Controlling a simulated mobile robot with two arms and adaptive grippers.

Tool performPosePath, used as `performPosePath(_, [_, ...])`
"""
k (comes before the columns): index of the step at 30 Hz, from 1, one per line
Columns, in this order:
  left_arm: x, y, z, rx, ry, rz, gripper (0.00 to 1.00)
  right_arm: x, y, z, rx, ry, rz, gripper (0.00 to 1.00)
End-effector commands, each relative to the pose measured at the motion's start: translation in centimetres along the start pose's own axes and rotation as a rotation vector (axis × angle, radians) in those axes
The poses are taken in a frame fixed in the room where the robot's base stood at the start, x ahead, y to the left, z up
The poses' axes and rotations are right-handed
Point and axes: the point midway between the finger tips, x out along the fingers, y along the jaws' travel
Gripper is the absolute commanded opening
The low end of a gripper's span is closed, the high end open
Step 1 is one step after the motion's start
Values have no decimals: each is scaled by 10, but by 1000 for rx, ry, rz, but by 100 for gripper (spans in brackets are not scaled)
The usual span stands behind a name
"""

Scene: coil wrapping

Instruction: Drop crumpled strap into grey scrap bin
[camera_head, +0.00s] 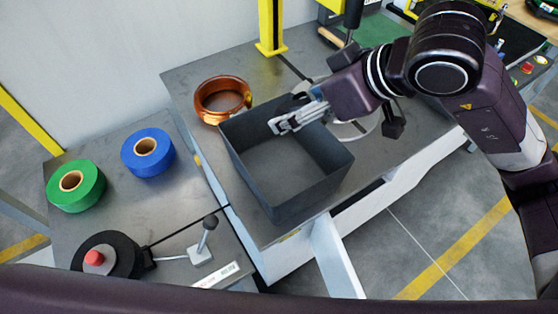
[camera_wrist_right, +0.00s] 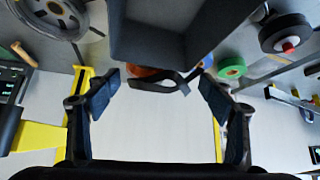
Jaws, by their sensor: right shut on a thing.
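The grey scrap bin (camera_head: 262,187) is an open, dark grey box on the table; the part of its floor that I see looks empty. My right gripper (camera_head: 283,125) is over the bin's far side, at about its far rim. The bin (camera_wrist_right: 150,42) shows there just beyond the strap. My left gripper is not in view.
A copper coil (camera_head: 222,98) stands behind the bin, close to its left corner. Green (camera_head: 76,186) and blue (camera_head: 148,153) tape rolls lie on the left table, with a black disc with a red knob (camera_head: 94,258) nearer. A yellow post (camera_head: 270,28) rises behind.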

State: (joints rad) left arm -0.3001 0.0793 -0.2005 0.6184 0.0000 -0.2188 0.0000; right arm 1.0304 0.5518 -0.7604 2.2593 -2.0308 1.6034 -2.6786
Motion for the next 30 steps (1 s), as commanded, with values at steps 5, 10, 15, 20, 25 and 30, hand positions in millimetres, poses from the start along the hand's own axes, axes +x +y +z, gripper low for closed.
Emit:
performPosePath(5, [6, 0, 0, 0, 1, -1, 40, 17, 0, 14, 2, 0, -2, 58])
performPosePath(10, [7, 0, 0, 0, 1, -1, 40, 25, 0, 22, 1, 0, 0, 58])
performPosePath(15, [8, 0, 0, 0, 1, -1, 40, 26, 0, 23, 0, 1, 0, 58])
performPosePath(20, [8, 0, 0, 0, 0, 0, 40, 26, 0, 23, 0, 1, 0, 58])
performPosePath(25, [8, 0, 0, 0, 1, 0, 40, 26, 0, 23, 0, 1, 0, 92])
performPosePath(30, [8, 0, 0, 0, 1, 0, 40, 26, 0, 23, 0, 1, 0, 95])
